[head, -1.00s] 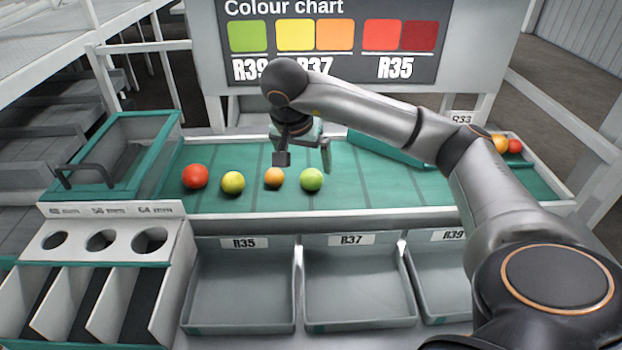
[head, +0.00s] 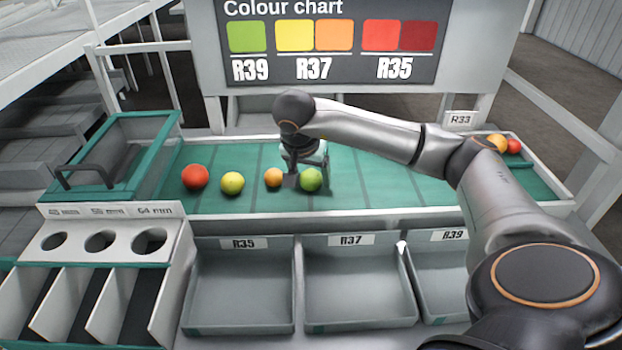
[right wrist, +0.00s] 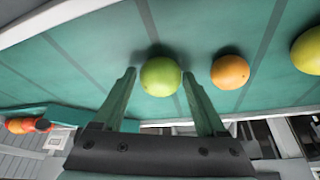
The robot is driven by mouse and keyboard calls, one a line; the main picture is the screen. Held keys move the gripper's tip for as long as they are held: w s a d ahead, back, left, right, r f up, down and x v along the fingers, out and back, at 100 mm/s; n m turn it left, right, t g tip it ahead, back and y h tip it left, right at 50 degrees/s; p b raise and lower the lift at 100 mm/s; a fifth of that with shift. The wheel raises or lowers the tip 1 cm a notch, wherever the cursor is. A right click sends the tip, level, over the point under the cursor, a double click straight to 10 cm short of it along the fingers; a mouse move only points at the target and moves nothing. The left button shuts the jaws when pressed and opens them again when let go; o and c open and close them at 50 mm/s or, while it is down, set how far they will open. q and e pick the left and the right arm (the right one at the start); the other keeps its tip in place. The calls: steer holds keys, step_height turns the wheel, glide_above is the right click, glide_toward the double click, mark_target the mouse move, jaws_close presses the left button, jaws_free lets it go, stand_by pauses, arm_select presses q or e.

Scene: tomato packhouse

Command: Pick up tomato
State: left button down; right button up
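The green tomato (head: 311,179) lies on the green mat (head: 352,188), at the right end of a row. My right gripper (head: 309,181) is low over the mat at this tomato. In the right wrist view the green tomato (right wrist: 160,76) sits between the open fingertips (right wrist: 159,74), with small gaps on both sides. In the same row are an orange tomato (head: 273,177), a yellow tomato (head: 232,183) and a red tomato (head: 195,176). The orange one (right wrist: 230,72) is close beside one finger in the wrist view. My left gripper is not in view.
Bins labelled R35 (head: 240,328), R37 (head: 360,324) and R39 (head: 445,316) stand in front of the mat. The R33 bin (head: 562,188) at the right holds tomatoes. A sizing board with holes (head: 75,258) is front left. A colour chart (head: 330,90) stands behind.

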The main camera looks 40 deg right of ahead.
mark_target(312, 171)
steer(key=c, duration=0.5)
steer(key=shift+c, duration=0.2)
steer(key=shift+r, duration=0.1)
steer(key=shift+r, duration=0.2)
steer(key=v, duration=0.3)
steer(key=shift+d+r, duration=0.2)
steer(key=shift+r, duration=0.3)
steer(key=s+a+r+p, duration=0.5)
steer(key=s+a+r, duration=0.2)
steer(key=s, duration=0.3)
steer(key=shift+s+a+r, duration=0.25)
steer(key=shift+s+r, duration=0.15)
steer(key=shift+r, duration=0.4)
